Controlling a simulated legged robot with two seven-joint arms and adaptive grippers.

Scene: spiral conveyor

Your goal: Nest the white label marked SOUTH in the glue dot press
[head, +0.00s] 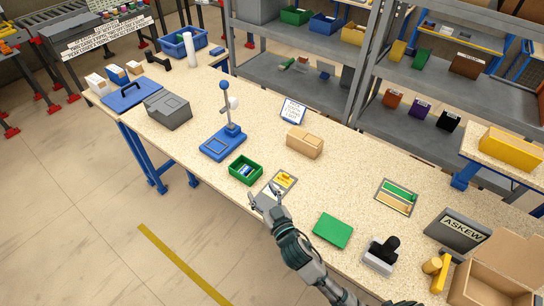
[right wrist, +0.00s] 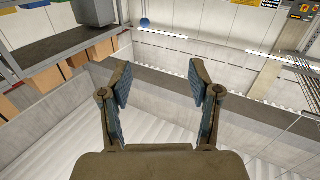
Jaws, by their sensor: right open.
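The glue dot press (head: 222,142) is blue, with a flat base, an upright post and a blue knob on its lever; it stands left of centre on the bench. A small tray (head: 293,176) holds a yellow label (head: 283,182) and something pale beside it, partly hidden by my right gripper (head: 264,200). I cannot read SOUTH on any label. My right gripper is at the near edge of this tray; in the right wrist view its two fingers (right wrist: 161,85) are spread with nothing between them. My left gripper is out of view.
A cardboard box (head: 304,142) and a white sign (head: 293,110) stand behind. A green block (head: 333,230) and a stamp (head: 380,256) lie to the right. Bare bench separates these things.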

